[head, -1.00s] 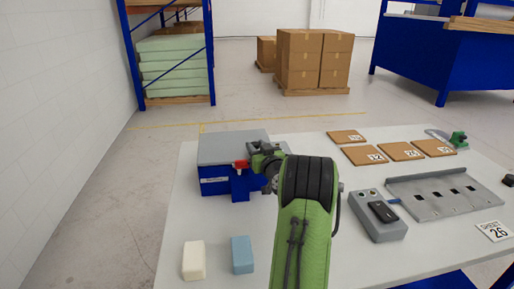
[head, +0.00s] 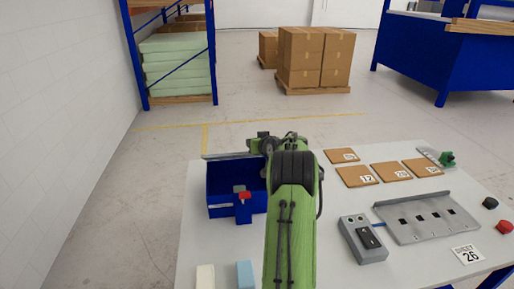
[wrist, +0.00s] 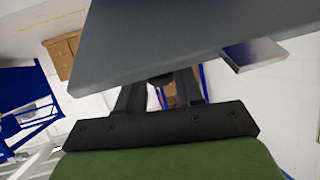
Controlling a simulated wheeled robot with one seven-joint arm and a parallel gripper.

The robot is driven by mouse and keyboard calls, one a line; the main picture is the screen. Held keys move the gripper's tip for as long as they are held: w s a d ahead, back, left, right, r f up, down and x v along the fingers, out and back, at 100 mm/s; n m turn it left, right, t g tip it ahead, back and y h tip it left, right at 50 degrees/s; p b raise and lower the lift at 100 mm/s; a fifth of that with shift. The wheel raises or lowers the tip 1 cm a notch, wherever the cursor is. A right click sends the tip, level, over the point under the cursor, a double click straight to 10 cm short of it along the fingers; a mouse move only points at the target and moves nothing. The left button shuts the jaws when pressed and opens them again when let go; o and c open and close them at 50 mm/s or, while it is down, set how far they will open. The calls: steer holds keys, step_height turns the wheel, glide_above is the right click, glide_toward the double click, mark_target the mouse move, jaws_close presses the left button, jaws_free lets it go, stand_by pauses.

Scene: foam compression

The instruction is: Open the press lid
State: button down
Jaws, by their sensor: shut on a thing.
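The press is a blue box (head: 222,200) at the left of the table, with a red piece (head: 244,195) at its front. Its inside shows from above. The grey lid (head: 225,156) is raised off the box and seen nearly edge-on along the back in the head view. In the wrist view the lid (wrist: 190,40) is a large tilted grey plate across the top. My gripper (head: 263,145) is at the lid's right end, shut on the lid. The plate hides the fingertips in the wrist view, and my arm covers the right side of the press.
A white foam block (head: 205,277) and a blue one (head: 244,275) stand at the front left. A control box (head: 362,240), a grey slotted tray (head: 425,218) and several brown numbered sheets (head: 390,172) lie to the right. Table between press and foam blocks is clear.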

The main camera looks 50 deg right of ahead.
steer(key=w+d+r+y+p, duration=0.1)
steer(key=w+d+r+p, duration=0.3)
steer(key=p, duration=1)
steer(key=w+r, duration=0.1)
steer(key=w, duration=0.1)
steer(key=shift+w+d+g, duration=0.35)
steer(key=shift+d+g, duration=0.05)
steer(key=shift+s+d, duration=0.1)
steer(key=shift+d, duration=0.05)
